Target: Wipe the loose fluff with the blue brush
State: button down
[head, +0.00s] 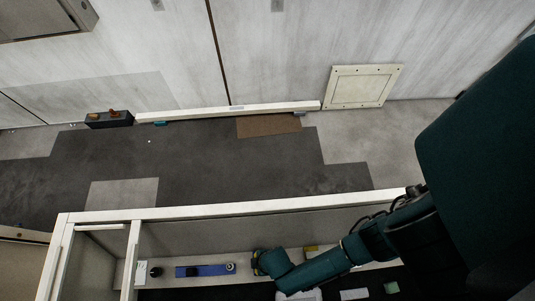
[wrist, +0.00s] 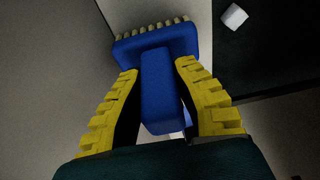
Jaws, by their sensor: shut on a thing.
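The blue brush (wrist: 155,47) fills the upper middle of the wrist view, with its pale bristles along the far edge. My gripper (wrist: 160,67) has its two yellow ridged fingers closed on the brush's blue handle, one on each side. In the head view my gripper (head: 262,262) is inside the white-framed hopper row, over its back part, and I cannot make out the brush there. A small white block (wrist: 234,17) lies on a dark surface at the upper right of the wrist view, apart from the brush. I cannot identify the loose fluff with certainty.
A white frame rail (head: 240,208) runs along the hoppers, with a divider (head: 131,260) to the left. A blue strip with dark round parts (head: 205,270) lies left of my gripper. A yellow piece (head: 310,249) and a green piece (head: 391,287) lie near my arm.

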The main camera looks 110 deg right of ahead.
jog(key=shift+s+a+r, duration=0.1)
jog(key=shift+s+a, duration=0.1)
jog(key=shift+s, duration=0.5)
jog(key=shift+s+a, duration=0.2)
jog(key=shift+s, duration=0.5)
jog(key=s, duration=0.1)
jog(key=s+a, duration=0.1)
jog(key=s, duration=0.1)
jog(key=shift+s, duration=0.1)
jog(key=shift+s+f, duration=0.2)
jog(key=shift+s, duration=0.4)
jog(key=shift+s+a, duration=0.1)
jog(key=shift+s, duration=0.05)
jog(key=shift+s+a+r, duration=0.1)
jog(key=shift+s+r, duration=0.05)
jog(key=shift+s, duration=0.45)
jog(key=shift+w, duration=0.1)
jog(key=shift+r, duration=0.1)
